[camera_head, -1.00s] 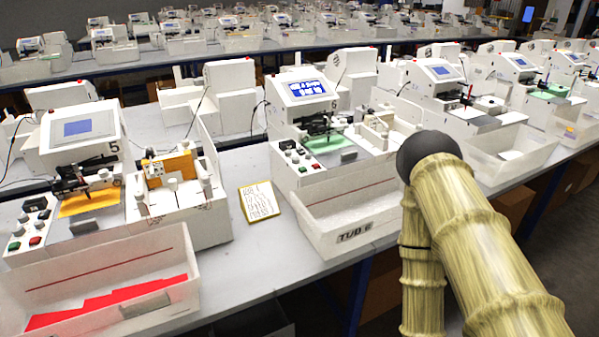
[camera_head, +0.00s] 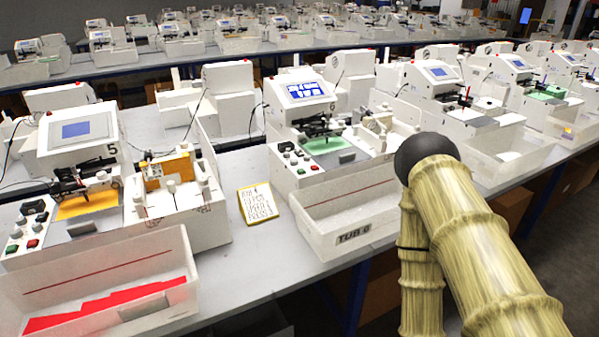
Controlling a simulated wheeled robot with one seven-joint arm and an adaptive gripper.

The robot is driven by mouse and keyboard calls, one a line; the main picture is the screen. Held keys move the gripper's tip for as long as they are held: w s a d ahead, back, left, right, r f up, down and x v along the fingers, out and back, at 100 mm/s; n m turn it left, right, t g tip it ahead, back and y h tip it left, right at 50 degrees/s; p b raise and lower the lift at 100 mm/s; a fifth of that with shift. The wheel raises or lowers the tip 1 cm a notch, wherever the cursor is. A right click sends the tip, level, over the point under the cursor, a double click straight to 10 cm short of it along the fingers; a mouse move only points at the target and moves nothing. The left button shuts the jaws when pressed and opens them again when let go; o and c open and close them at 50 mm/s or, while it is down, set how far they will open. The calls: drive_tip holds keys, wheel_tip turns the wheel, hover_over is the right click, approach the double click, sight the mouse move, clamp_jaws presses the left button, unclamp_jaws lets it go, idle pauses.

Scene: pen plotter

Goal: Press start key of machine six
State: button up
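Machine six is the white plotter in the middle (camera_head: 310,112), behind a white tub labelled "TUB 6" (camera_head: 345,213). Its tilted screen (camera_head: 304,90) is lit blue with white blocks. A small key panel (camera_head: 293,160) at its front left holds several dark keys, with a green key (camera_head: 301,172) and a red key (camera_head: 314,167) at the front edge. A green sheet (camera_head: 331,150) lies under its pen carriage. My arm, in a yellowish ribbed cover with a dark joint, rises at the right of the tub. My gripper is not in view.
Machine five (camera_head: 80,135) stands at left, with a tub (camera_head: 100,262) holding red material. A yellow-edged note (camera_head: 258,203) lies on the table between the machines. More plotters line the right and back. Bare table (camera_head: 245,165) shows around the note.

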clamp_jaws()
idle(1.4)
